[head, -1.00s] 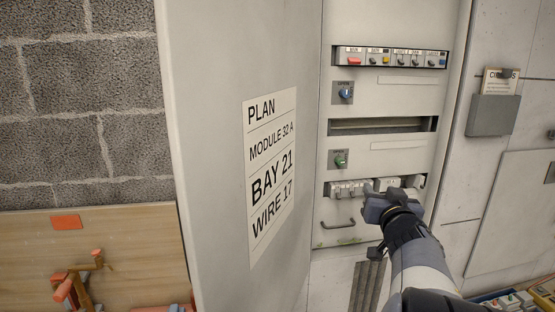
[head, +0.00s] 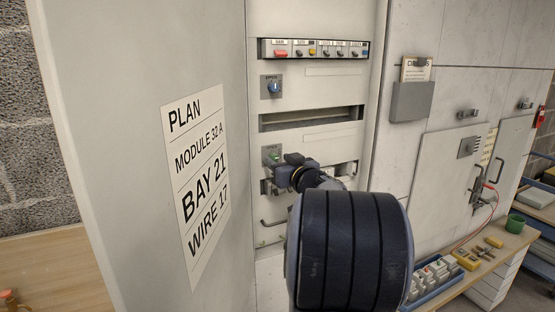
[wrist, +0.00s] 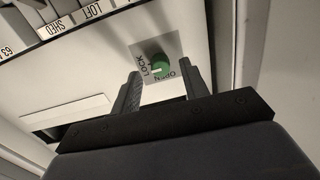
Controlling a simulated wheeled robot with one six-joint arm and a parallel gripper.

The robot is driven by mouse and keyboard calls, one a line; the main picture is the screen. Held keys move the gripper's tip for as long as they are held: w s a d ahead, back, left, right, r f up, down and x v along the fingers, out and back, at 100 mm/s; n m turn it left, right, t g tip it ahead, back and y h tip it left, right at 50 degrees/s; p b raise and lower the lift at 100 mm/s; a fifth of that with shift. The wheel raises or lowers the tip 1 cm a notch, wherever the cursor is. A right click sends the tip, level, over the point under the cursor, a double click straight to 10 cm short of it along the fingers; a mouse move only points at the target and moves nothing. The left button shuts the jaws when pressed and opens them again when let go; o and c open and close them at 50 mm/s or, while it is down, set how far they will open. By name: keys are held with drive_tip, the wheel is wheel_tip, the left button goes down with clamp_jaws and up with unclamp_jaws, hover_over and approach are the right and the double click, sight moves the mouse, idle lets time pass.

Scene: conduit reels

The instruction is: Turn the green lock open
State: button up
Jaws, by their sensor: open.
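The green lock (wrist: 160,65) is a round knob on a grey plate marked LOCK and OPEN, on the pale cabinet front. A white mark on the knob points toward the LOCK word in the wrist view. In the head view the green lock (head: 273,156) shows just above and left of my gripper. My gripper (wrist: 163,82) is open, with its two fingers on either side of the knob in the wrist view and nothing held. I cannot tell whether the fingertips touch the knob. In the head view my gripper (head: 286,172) is partly hidden by my arm.
A blue knob (head: 274,88) sits above, under a row of coloured switches (head: 314,49). A handle (head: 272,222) juts out below. The cabinet door (head: 140,100) with the plan sheet (head: 197,165) stands open at left. A bench with modules (head: 470,258) is at right.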

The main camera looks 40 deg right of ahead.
drive_tip(key=shift+x, duration=0.8)
drive_tip(key=shift+c, duration=0.4)
clamp_jaws()
